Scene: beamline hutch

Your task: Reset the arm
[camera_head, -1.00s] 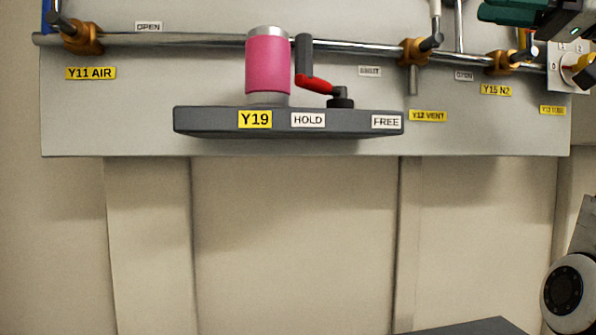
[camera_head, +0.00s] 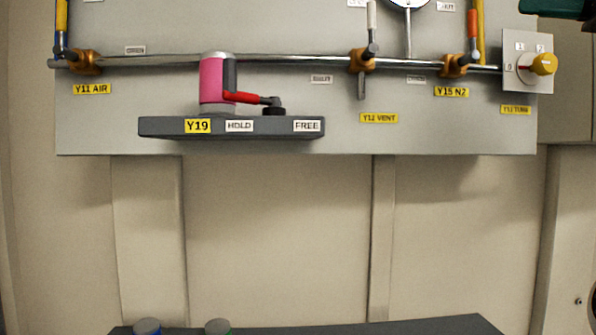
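The task names no object. No gripper shows clearly in the head view. A dark green part (camera_head: 552,8) is cut off by the top right corner; I cannot tell whether it belongs to my arm. The Y19 fixture stands on a grey ledge (camera_head: 165,128) labelled HOLD and FREE. It has a pink cylinder (camera_head: 211,80) with a silver top. A dark grey piece with a red arm (camera_head: 250,97) is at its right side, reaching toward a black knob (camera_head: 274,110) on the ledge.
A grey wall panel (camera_head: 440,135) carries a horizontal pipe (camera_head: 300,59) with brass valves labelled Y11 AIR, Y12 VENT and Y15 N2. A yellow rotary knob (camera_head: 544,64) is at right. A dark surface (camera_head: 400,326) with two capped items (camera_head: 148,326) (camera_head: 218,326) is at the bottom.

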